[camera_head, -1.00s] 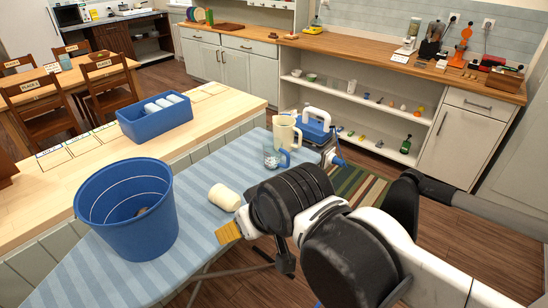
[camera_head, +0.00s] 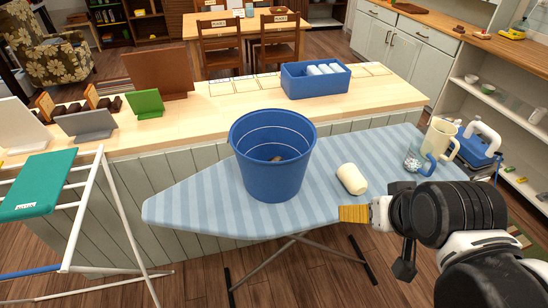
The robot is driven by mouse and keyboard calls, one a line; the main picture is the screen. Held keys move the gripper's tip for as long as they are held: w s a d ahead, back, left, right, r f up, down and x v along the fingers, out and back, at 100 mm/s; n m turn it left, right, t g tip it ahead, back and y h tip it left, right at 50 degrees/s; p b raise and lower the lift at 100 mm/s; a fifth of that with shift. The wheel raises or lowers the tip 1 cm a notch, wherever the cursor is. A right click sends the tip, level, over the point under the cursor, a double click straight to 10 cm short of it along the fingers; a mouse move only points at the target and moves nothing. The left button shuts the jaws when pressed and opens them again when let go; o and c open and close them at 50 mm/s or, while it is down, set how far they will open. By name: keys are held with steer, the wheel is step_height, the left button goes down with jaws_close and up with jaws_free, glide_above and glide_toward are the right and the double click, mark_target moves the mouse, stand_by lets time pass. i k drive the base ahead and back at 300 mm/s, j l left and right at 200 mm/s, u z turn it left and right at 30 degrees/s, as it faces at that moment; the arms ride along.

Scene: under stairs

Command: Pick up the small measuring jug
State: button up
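The small measuring jug (camera_head: 418,160) looks like the clear vessel with a blue handle on the striped ironing board (camera_head: 205,205), towards its right end. It stands upright in front of a larger cream jug (camera_head: 441,139), close beside it. My dark arm fills the lower right, in front of and below the jugs, apart from them in the picture. I cannot make out my fingertips or their opening clearly.
A wooden counter (camera_head: 225,103) with a blue bin (camera_head: 316,82) runs behind. A drying rack (camera_head: 105,200) stands left.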

mark_target(420, 161)
steer(key=i+l+u, duration=0.15)
steer(key=l, duration=0.35)
steer(key=l+u, duration=0.15)
steer(key=l, duration=0.3)
steer(key=i+l+u, duration=0.15)
steer(key=l, duration=0.4)
